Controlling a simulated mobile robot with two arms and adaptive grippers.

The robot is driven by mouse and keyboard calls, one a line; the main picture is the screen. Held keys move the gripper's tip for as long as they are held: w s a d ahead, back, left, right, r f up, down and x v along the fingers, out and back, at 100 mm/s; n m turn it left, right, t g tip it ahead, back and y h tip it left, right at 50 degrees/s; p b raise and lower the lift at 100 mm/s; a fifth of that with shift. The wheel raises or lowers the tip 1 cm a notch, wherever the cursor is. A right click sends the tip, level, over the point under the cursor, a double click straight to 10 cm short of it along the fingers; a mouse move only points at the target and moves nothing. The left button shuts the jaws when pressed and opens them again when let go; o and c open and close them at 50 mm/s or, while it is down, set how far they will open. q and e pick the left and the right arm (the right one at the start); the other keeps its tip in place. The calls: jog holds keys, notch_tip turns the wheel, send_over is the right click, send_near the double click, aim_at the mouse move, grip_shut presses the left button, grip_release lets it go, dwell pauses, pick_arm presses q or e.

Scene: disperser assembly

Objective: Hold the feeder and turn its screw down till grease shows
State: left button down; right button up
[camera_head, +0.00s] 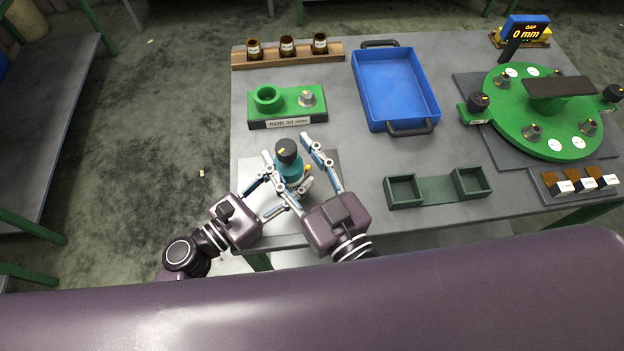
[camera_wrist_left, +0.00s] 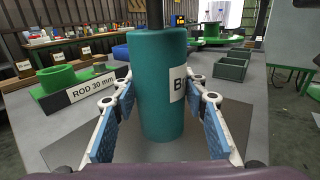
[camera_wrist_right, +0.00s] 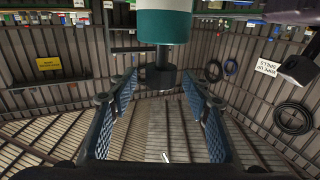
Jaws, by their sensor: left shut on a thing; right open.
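The feeder is a teal cylinder (camera_head: 290,170) standing upright near the table's front left edge, with a black screw knob (camera_head: 287,150) on top. My left gripper (camera_head: 281,187) is shut on its body; the left wrist view shows the teal body (camera_wrist_left: 160,90) between the blue pads, its label partly hidden. My right gripper (camera_head: 288,146) is open, its fingers on either side of the knob. In the right wrist view the scene is upside down, and the knob (camera_wrist_right: 161,72) is between the open fingers, apart from the pads. I cannot make out any grease.
A green ROD 30 mm block (camera_head: 285,108) stands behind the feeder. A blue tray (camera_head: 397,85), a dark green two-box holder (camera_head: 437,188) and a round green fixture (camera_head: 535,135) are to the right. A wooden rack with brown jars (camera_head: 288,57) is at the back.

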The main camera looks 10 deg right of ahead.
pick_arm(q)
jog(key=shift+a, duration=0.1)
pick_arm(e)
jog(key=v, duration=1)
jog(key=shift+s, duration=0.15)
pick_arm(q)
jog(key=c, duration=1.1)
grip_release()
jog(key=v, duration=1.2)
